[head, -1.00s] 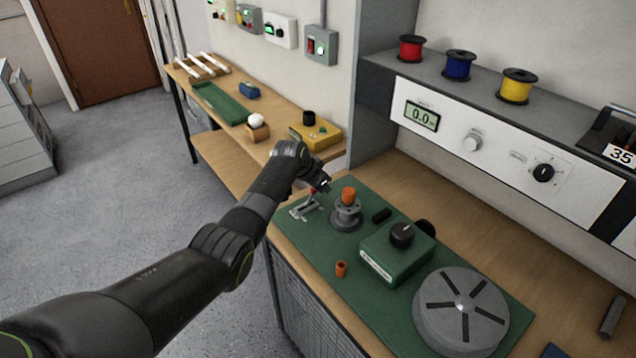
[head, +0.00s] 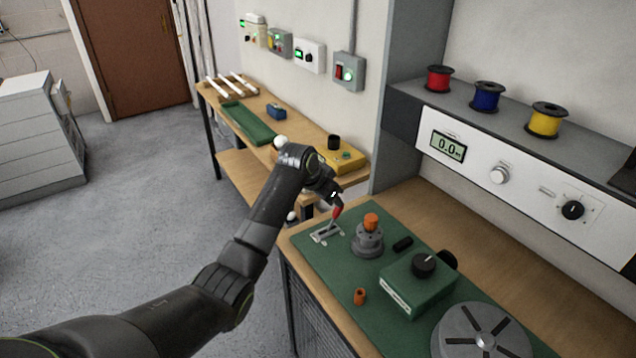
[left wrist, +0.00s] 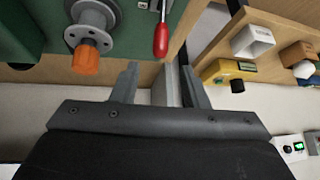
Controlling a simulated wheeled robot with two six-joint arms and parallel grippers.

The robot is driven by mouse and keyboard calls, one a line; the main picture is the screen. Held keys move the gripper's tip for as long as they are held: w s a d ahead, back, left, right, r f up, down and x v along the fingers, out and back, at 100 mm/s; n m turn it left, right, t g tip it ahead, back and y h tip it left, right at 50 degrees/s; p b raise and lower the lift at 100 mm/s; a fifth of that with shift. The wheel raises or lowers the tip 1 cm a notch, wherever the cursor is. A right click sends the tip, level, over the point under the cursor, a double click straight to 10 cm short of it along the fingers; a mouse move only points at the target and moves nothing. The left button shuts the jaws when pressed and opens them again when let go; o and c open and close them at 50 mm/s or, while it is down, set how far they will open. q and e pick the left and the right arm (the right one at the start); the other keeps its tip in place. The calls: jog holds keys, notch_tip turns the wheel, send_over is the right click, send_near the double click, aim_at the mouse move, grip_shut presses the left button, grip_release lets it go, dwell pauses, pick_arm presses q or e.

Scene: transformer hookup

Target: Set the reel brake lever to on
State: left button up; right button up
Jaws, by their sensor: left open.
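The brake lever has a red handle (head: 337,211) on a grey slotted base plate (head: 326,232) at the far left corner of the green mat. Its handle rises from the plate and leans towards the right and back. My left gripper (head: 334,194) is open just above the red handle. In the left wrist view the red handle (left wrist: 161,38) points towards the gap between my open fingers (left wrist: 158,78), with nothing held between them. The lever's base is mostly cut off in the wrist view. My right gripper is out of view.
A grey spindle (head: 367,239) with an orange cap stands right beside the lever. A green box with a black knob (head: 419,281), a small orange sleeve (head: 360,296) and a grey slotted disc (head: 478,335) lie further right. A yellow box (head: 343,154) sits on the bench behind.

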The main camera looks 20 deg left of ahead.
pick_arm(q)
jog(key=v, duration=0.8)
jog(key=shift+b, duration=0.4)
